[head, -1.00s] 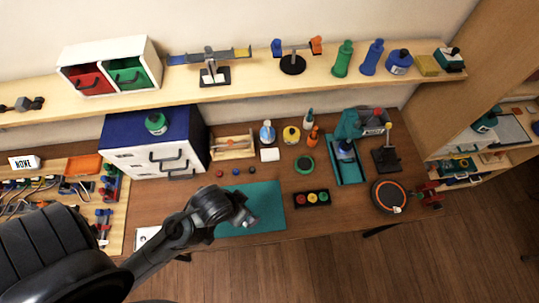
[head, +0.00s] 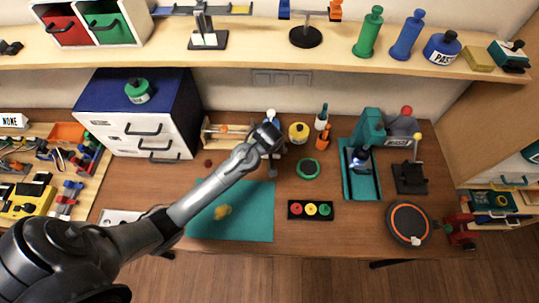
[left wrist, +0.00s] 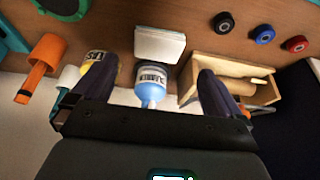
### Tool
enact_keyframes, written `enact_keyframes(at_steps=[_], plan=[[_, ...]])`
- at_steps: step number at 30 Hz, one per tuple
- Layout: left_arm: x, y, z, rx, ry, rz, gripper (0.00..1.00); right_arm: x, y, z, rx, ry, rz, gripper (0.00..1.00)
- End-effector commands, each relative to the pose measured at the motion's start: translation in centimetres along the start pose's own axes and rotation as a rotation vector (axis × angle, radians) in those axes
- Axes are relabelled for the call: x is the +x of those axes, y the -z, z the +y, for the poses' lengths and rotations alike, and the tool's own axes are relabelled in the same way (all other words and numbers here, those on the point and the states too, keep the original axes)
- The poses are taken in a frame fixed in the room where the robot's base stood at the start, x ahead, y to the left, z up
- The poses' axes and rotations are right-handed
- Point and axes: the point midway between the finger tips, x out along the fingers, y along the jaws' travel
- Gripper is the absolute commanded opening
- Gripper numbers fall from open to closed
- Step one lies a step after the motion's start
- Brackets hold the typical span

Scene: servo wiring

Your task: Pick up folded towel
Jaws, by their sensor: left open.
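The folded towel (left wrist: 160,45) is a small white folded block on the wooden table, seen in the left wrist view just beyond the gap between my fingertips. In the head view my left gripper covers it. My left gripper (left wrist: 155,82) is open, with one dark finger on each side of the view; it also shows in the head view (head: 272,158), over the back of the table. A blue-and-white bottle (left wrist: 150,86) appears between the fingers, apart from both. Nothing is held. My right gripper is in neither view.
A wooden box (left wrist: 232,82) stands beside the towel, and a yellow jar (head: 299,132) stands to the right of my gripper. Several small wheels (left wrist: 263,35) lie near it. A teal mat (head: 250,222) with a yellow object (head: 222,211) lies in front.

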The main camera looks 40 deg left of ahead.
Motion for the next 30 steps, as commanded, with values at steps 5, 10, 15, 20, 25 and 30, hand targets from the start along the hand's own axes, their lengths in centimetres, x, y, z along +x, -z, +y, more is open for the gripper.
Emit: enact_keyframes(at_steps=[5,10,15,20,25,30], plan=[[2.3,0.2,0.1,0.0,-0.003,0.002,1.0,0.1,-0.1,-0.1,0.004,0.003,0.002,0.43],[4.2,0.2,0.1,-0.001,-0.003,0.003,1.0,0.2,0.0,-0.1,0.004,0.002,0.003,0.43],[5.0,0.2,0.1,0.0,-0.004,0.003,1.0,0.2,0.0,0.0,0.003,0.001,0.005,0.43],[6.5,0.2,0.0,0.0,-0.003,0.002,1.0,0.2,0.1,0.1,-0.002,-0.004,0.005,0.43],[8.8,0.2,-0.1,0.001,-0.002,0.002,1.0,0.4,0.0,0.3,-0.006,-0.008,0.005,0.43],[9.9,0.2,-0.1,0.001,-0.004,0.004,1.0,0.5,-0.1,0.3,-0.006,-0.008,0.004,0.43]])
